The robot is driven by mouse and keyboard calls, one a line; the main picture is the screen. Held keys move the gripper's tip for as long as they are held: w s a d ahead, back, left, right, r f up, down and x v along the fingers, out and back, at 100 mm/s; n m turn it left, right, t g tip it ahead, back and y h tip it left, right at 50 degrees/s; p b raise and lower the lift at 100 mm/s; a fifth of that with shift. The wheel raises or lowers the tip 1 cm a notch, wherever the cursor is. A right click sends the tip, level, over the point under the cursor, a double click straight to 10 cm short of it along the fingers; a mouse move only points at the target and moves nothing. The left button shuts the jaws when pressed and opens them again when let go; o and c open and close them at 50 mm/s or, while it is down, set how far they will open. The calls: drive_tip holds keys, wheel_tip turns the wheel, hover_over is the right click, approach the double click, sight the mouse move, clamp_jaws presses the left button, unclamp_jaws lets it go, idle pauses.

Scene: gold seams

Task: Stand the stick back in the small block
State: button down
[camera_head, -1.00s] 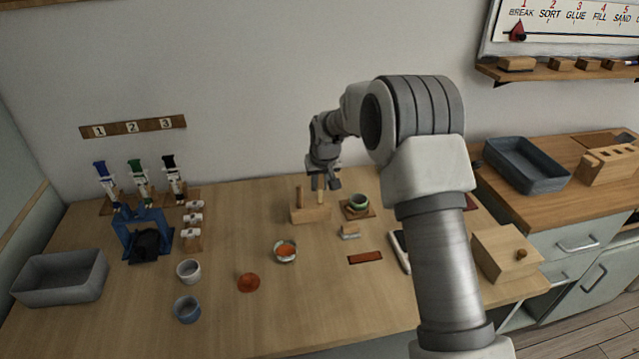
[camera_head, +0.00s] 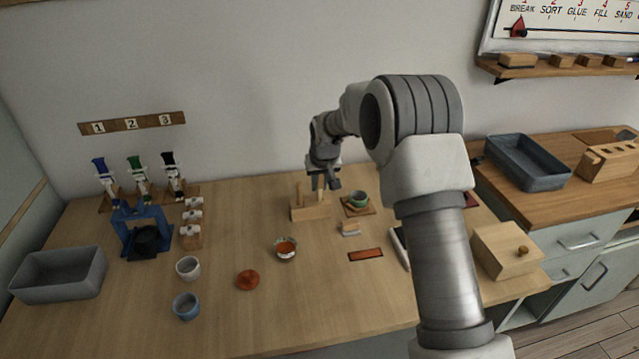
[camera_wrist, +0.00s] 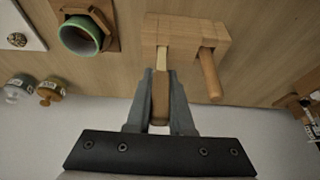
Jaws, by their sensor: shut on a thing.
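The small wooden block (camera_head: 311,213) stands on the bench below my gripper and shows in the wrist view (camera_wrist: 185,32). My gripper (camera_wrist: 160,82) is shut on a stick with a pale end (camera_wrist: 162,60) and a brown part between the fingers. The stick's pale end meets the block beside the other peg; whether it is seated in a hole I cannot tell. A second wooden peg (camera_wrist: 210,76) stands in the block and also shows in the head view (camera_head: 299,193). My gripper (camera_head: 322,183) points down over the block's right part in the head view.
A green-rimmed cup (camera_head: 358,200) sits on a wooden base right of the block. The bench front is mostly clear.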

sight(321, 178)
drive_tip(key=shift+f+b, duration=0.5)
drive_tip(key=shift+f, duration=0.25)
idle(0.4)
drive_tip(key=c, duration=0.7)
unclamp_jaws()
drive_tip(key=shift+r, duration=0.15)
drive_tip(key=shift+p+v, duration=1.05)
drive_tip(key=shift+v, duration=1.35)
drive_tip(key=p+v, duration=0.1)
drive_tip(key=v, duration=1.6)
drive_tip(key=shift+d+r, duration=0.1)
drive_tip(key=shift+r, duration=0.15)
